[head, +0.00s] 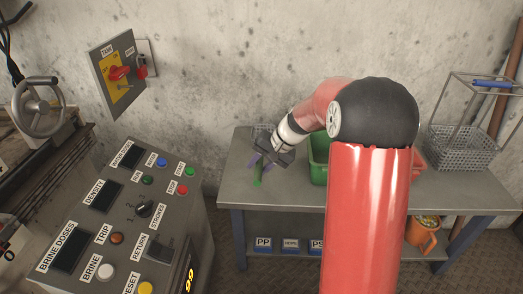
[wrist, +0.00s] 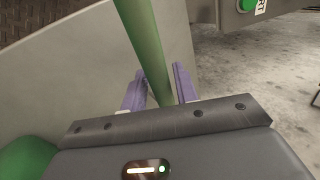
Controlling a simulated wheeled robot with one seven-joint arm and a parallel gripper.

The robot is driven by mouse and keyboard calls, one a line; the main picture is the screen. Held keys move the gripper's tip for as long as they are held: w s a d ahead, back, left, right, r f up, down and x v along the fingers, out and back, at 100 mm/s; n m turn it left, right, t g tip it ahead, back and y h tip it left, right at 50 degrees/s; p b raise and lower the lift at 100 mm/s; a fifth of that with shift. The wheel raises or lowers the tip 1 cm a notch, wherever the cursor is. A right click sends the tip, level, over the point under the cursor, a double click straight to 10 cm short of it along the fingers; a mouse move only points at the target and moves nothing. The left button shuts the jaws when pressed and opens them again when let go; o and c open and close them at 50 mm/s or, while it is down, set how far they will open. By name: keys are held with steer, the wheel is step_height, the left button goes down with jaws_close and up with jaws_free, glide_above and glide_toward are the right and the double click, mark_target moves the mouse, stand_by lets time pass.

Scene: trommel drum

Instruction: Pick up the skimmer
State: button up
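The skimmer's green handle (wrist: 148,50) runs from the top of the wrist view down between the two purple fingers of my gripper (wrist: 160,88). The left finger is close to the handle; a narrow gap shows at the right finger. I see no firm grip, and the fingers look apart. In the head view my gripper (head: 262,166) is low over the left end of the grey bench, with a bit of the green handle (head: 257,183) below it. The skimmer's head cannot be made out clearly; my arm and gripper cover part of that area.
The grey bench (head: 232,187) stands against the concrete wall. A green bin (head: 318,172) is right of my gripper, partly behind my arm. A wire basket (head: 462,148) is at the right end. The control console (head: 120,215) stands at left.

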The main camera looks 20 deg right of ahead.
jaws_close()
